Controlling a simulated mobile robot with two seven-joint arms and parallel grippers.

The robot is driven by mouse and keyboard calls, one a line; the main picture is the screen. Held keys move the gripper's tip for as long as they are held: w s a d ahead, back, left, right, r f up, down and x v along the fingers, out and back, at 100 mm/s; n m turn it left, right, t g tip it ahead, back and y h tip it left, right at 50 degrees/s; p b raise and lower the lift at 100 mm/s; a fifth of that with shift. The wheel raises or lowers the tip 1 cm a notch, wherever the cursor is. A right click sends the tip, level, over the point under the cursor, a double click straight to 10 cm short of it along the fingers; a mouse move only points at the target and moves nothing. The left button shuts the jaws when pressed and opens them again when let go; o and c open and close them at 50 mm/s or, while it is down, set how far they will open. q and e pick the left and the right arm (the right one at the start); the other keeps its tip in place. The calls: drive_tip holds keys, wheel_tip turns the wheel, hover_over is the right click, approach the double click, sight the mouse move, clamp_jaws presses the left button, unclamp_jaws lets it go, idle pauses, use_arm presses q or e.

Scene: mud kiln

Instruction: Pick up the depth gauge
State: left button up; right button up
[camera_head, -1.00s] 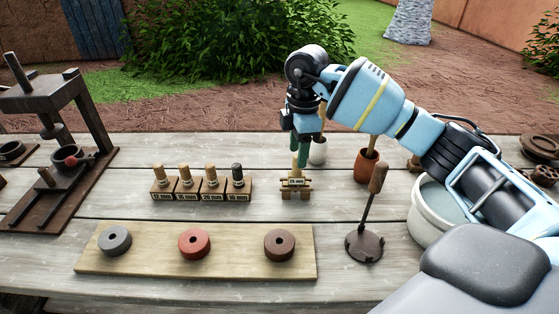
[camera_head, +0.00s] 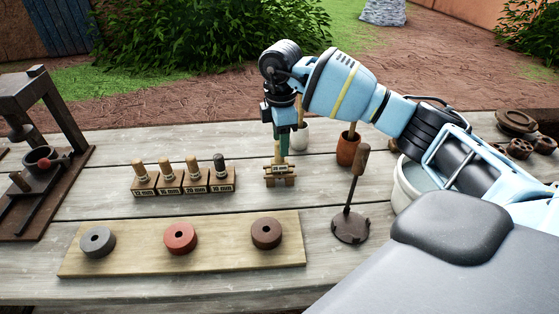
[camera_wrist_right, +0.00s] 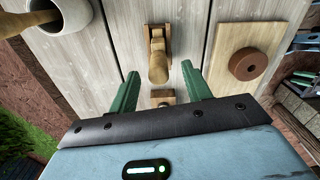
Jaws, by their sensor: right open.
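The wooden piece I take to be the depth gauge (camera_head: 280,171) stands on the table with a small label on its front and cross-pieces at its sides. In the right wrist view its wooden upright (camera_wrist_right: 158,65) is seen nearly end-on. My right gripper (camera_head: 282,145) points down just above it. In the wrist view its green fingers (camera_wrist_right: 160,72) are spread on either side of the upright, with visible gaps. Whether the tips are level with it, I cannot tell. My left gripper is not in view.
Several labelled wooden blocks with pegs (camera_head: 183,182) stand to the left. A board (camera_head: 180,258) with three rings lies in front. A dark round-based tool (camera_head: 350,226), a clay pot (camera_head: 347,150) and a pale tub (camera_head: 408,190) are to the right. A dark press (camera_head: 40,150) stands far left.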

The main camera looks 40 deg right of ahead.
drive_tip(key=shift+w+f, duration=0.1)
drive_tip(key=shift+f, duration=1.35)
drive_tip(key=shift+c, duration=0.2)
drive_tip(key=c, duration=1)
drive_tip(key=shift+r, duration=0.1)
wheel_tip(320, 180, up, 10)
drive_tip(key=shift+f, duration=0.1)
